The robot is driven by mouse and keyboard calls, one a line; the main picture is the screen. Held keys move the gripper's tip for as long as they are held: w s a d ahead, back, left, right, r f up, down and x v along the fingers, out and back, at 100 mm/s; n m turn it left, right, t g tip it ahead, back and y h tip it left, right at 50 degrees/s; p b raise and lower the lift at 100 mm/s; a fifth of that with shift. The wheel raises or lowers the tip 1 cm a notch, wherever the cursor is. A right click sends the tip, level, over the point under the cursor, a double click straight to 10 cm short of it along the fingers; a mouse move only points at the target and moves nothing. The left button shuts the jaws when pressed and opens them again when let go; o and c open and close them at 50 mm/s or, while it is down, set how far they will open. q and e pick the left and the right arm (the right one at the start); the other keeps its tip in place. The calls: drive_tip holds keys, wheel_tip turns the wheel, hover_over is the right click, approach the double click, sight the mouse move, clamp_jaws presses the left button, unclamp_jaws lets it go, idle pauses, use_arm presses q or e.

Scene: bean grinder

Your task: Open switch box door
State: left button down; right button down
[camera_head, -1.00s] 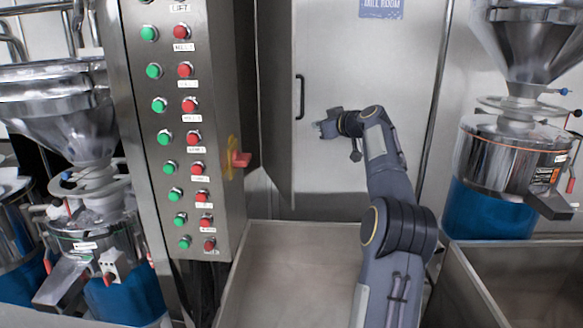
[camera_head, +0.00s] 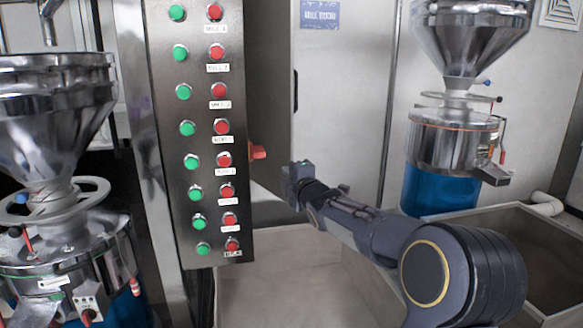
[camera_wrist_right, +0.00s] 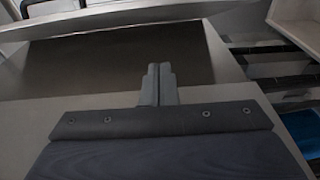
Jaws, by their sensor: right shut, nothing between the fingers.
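The switch box (camera_head: 172,130) is a tall steel cabinet with columns of green and red buttons on its front. A red switch handle (camera_head: 258,152) sticks out from its right side. A grey panel (camera_head: 268,90) stands just behind that side; I cannot tell surely how far the box door is open. My right gripper (camera_head: 290,172) is right of and slightly below the red handle, apart from it in the picture. In the right wrist view its fingers (camera_wrist_right: 158,84) are together and empty, in front of a dark, flat surface. My left gripper is not in view.
A pale room door (camera_head: 345,110) with a blue sign and dark handle (camera_head: 295,90) is behind. Steel grinders with hoppers stand left (camera_head: 50,130) and right (camera_head: 460,130). Low open bins (camera_head: 270,275) lie below my arm and at the right.

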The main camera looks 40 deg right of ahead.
sight(287, 159)
drive_tip(key=w+d+p, duration=0.2)
drive_tip(key=w, duration=0.1)
drive_tip(key=w+d+p, duration=0.2)
drive_tip(key=w, duration=0.1)
drive_tip(key=w+d+p, duration=0.2)
drive_tip(key=w+p, duration=0.1)
drive_tip(key=shift+w+r, duration=0.1)
drive_tip(key=shift+d+p, duration=0.3)
drive_tip(key=shift+d, duration=0.2)
drive_tip(key=shift+d, duration=0.15)
